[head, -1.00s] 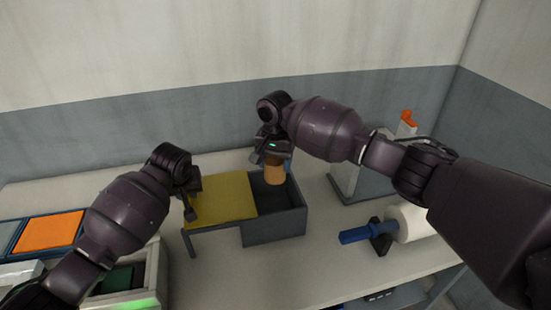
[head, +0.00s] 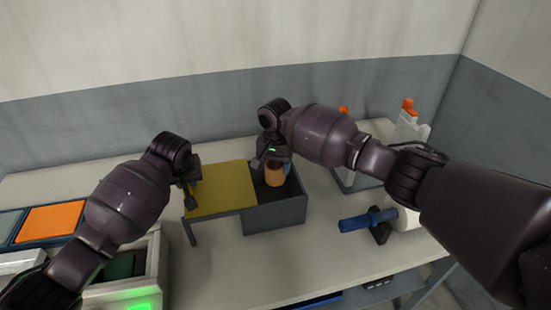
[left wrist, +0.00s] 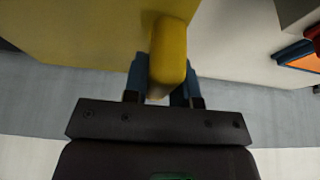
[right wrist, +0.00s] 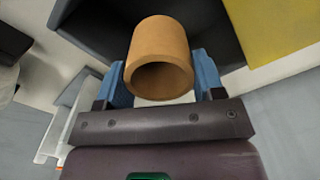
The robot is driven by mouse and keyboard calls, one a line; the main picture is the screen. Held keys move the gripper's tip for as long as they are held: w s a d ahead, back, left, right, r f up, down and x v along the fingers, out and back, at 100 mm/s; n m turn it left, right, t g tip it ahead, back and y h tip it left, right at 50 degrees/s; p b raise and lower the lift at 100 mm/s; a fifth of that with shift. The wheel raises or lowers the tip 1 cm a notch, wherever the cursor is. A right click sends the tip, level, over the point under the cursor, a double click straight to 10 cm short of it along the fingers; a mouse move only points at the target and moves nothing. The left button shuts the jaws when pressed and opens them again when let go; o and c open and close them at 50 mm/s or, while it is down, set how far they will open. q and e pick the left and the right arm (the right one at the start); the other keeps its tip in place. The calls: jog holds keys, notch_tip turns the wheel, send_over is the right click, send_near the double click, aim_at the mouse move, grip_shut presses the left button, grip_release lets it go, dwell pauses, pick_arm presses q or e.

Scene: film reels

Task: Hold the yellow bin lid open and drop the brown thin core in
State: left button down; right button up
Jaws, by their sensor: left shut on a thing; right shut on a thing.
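The yellow lid (head: 222,188) is slid to the left, leaving the right part of the dark grey bin (head: 277,216) open. My left gripper (head: 190,188) is shut on the lid's yellow handle (left wrist: 168,60) at its left edge. My right gripper (head: 270,160) is shut on the brown core (head: 275,175), a short hollow tube, and holds it at the bin's open part. In the right wrist view the core (right wrist: 160,50) sits between the blue fingers, with the dark bin interior behind it. I cannot tell how far the core is below the rim.
A blue spindle (head: 365,221) with a white roll (head: 407,219) lies to the right. A grey-white stand with an orange top (head: 408,104) is behind it. An orange panel (head: 50,227) and a green-lit box (head: 130,293) are on the left. The table front is clear.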

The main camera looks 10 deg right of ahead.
jog(key=shift+f, duration=1.05)
jog(key=o, duration=1)
jog(key=shift+d+r, duration=1.5)
jog(key=shift+r, duration=3)
jog(key=d, duration=1)
